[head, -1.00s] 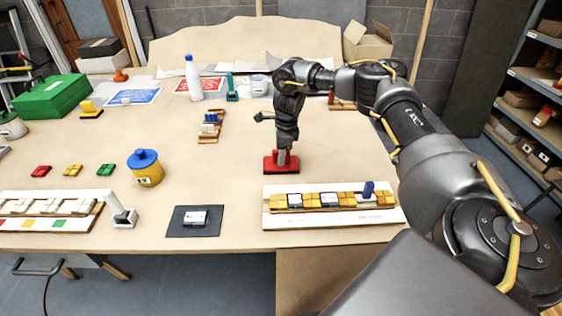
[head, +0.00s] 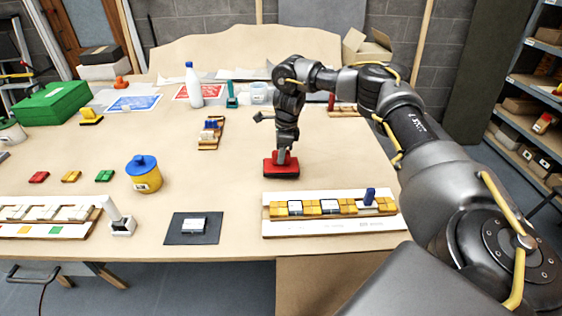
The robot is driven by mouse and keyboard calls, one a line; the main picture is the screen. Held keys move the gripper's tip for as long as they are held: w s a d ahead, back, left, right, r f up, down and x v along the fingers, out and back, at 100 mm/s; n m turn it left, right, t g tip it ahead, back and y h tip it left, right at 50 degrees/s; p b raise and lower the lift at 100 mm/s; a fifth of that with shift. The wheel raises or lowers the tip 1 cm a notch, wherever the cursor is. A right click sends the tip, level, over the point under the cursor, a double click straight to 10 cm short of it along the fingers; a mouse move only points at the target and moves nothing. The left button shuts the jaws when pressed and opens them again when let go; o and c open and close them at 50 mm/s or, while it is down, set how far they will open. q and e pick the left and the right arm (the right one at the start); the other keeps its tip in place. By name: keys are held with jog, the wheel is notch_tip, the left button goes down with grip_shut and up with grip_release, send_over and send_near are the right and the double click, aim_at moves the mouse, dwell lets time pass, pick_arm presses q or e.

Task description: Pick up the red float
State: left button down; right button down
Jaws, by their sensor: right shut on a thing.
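The red float (head: 282,170) has a flat red base and stands on the table behind the panel of yellow tiles. My right gripper (head: 283,156) points straight down over it and is shut on its upright handle, which the fingers mostly hide. I cannot tell whether the base touches the table or is slightly above it. My left gripper is not in view.
The yellow tile panel (head: 330,226) with a blue peg lies in front of the float. A dark mat (head: 175,238), a yellow pot with blue lid (head: 144,176) and a white bottle (head: 193,85) stand to the left. Bare table surrounds the float.

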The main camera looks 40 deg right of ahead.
jog(key=s+a+r, duration=0.8)
jog(key=s+r, duration=0.3)
jog(key=shift+a+b, duration=0.25)
jog(key=shift+b, duration=0.05)
jog(key=shift+s, duration=0.1)
